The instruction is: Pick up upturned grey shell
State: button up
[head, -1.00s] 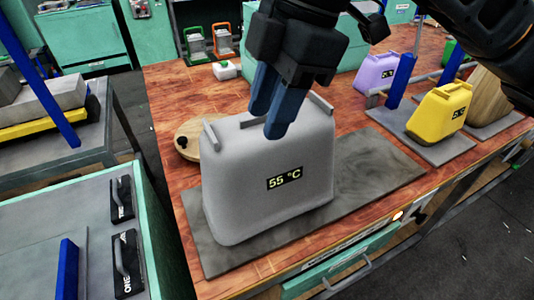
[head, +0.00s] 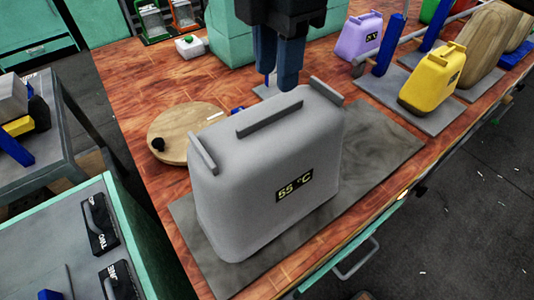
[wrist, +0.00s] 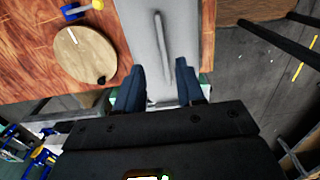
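The grey shell (head: 270,165) stands on a dark grey slab (head: 375,150) on the wooden bench. Its front shows a "55 °C" display (head: 294,189). A raised bar (head: 270,118) runs along the middle of its top, with a shorter bar at each end. My gripper (head: 277,82) points down with blue fingers, above and toward the far side of the shell in the head view. In the wrist view my gripper (wrist: 162,82) is open, and the shell's top (wrist: 143,38) with its bar (wrist: 160,40) lies beyond and between the fingertips. Nothing is held.
A round wooden board (head: 185,132) with a black knob lies left of the shell. A yellow shell (head: 432,80) and a purple shell (head: 360,36) stand to the right near blue posts. A teal box (head: 222,40) stands behind.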

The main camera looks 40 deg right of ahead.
aim_at(277, 110)
jog(key=f, duration=0.5)
jog(key=shift+s+f+p, duration=0.25)
jog(key=shift+f+p, duration=0.1)
jog(key=shift+p, duration=0.05)
jog(key=shift+c, duration=0.3)
grip_shut()
dwell(0.7)
